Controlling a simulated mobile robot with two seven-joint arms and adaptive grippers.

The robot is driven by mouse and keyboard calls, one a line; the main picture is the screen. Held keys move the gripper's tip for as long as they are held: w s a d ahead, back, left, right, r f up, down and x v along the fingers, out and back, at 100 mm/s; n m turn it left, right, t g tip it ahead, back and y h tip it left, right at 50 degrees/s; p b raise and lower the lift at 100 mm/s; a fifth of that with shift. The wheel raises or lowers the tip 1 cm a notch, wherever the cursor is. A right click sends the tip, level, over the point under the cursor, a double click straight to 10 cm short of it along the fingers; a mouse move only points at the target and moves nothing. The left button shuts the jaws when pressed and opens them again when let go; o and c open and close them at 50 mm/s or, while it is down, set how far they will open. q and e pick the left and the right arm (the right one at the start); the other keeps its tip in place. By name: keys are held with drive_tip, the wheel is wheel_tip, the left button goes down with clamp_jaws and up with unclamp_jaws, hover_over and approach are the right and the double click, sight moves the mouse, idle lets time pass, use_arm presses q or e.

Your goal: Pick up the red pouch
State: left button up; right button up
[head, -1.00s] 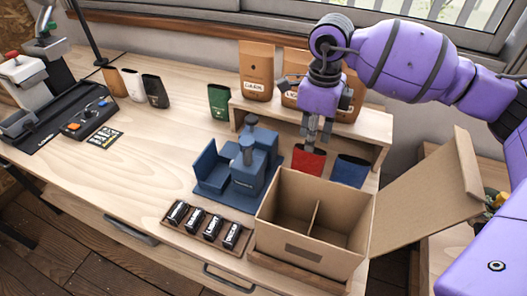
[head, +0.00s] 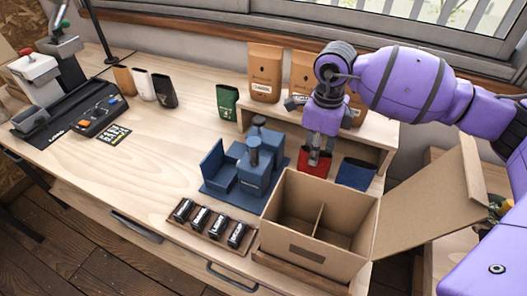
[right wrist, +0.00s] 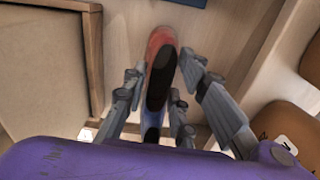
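The red pouch (head: 305,165) stands upright under the front of the low wooden shelf, behind the cardboard box and left of the blue pouch (head: 356,174). My right gripper (head: 317,160) points down at its top, and its fingers hide part of it. In the right wrist view the red pouch (right wrist: 161,42) shows from above with a dark top. The gripper's fingers (right wrist: 163,72) are spread on either side of it, with a visible gap at least on the right. My left gripper is not in view.
The open cardboard box (head: 287,222) with a divider stands close in front, its flap spread to the right. A blue press-like fixture (head: 251,172) is to the left. The wooden shelf (head: 365,130) with brown bags is behind. A green pouch (head: 228,103) stands further left.

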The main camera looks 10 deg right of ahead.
drive_tip(key=shift+f, duration=0.1)
drive_tip(key=shift+c, duration=0.2)
drive_tip(key=c, duration=0.4)
